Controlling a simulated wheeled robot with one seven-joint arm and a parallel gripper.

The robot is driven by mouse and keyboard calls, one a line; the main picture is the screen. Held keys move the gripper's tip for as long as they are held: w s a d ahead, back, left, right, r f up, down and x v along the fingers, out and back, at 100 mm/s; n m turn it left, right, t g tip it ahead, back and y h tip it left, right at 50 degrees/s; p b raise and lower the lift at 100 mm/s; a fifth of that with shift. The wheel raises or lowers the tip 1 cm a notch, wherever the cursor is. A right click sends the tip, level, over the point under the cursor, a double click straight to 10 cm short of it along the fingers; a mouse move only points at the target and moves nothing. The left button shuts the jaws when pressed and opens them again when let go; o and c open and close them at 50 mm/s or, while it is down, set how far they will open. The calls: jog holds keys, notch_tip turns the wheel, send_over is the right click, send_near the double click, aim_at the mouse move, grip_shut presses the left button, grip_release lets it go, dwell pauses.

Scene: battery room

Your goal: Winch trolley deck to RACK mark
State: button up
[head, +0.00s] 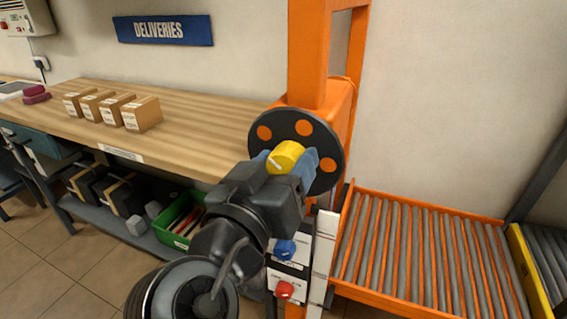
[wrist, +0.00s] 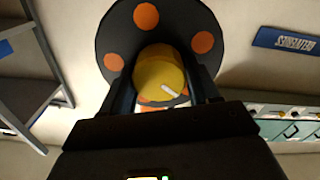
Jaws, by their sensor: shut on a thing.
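The orange winch trolley (head: 308,60) stands in the middle of the head view, with a black wheel (head: 262,118) bearing orange spots on its side. A yellow knob with a white line (head: 284,156) sits at the wheel; it also shows in the wrist view (wrist: 158,78). My gripper (head: 290,162) is shut on the yellow knob, one finger on each side of it. The orange roller deck (head: 420,246) lies to the right of the mast. A white scale strip (head: 323,255) stands below the wheel; no RACK mark is readable.
A wooden bench (head: 190,118) with several cartons (head: 142,113) is at the left, with a green crate (head: 180,222) beneath. A blue knob (head: 284,250) and a red knob (head: 284,290) sit below my gripper. A yellow-edged roller frame (head: 528,270) is at the far right.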

jog(key=shift+c, duration=1.2)
jog(key=n+p, duration=0.2)
jog(key=n, duration=0.1)
jog(key=shift+r+p, duration=0.2)
jog(key=shift+p, duration=0.2)
jog(key=shift+a+f+n+p, duration=0.1)
jog(key=shift+f+n+p, duration=0.15)
jog(key=shift+n+p, duration=0.75)
jog(key=shift+n+b, duration=0.4)
jog(key=shift+b, duration=0.05)
jog(key=o, duration=1)
jog(key=shift+c, duration=0.2)
jog(key=b+v, duration=0.1)
jog(key=v, duration=0.7)
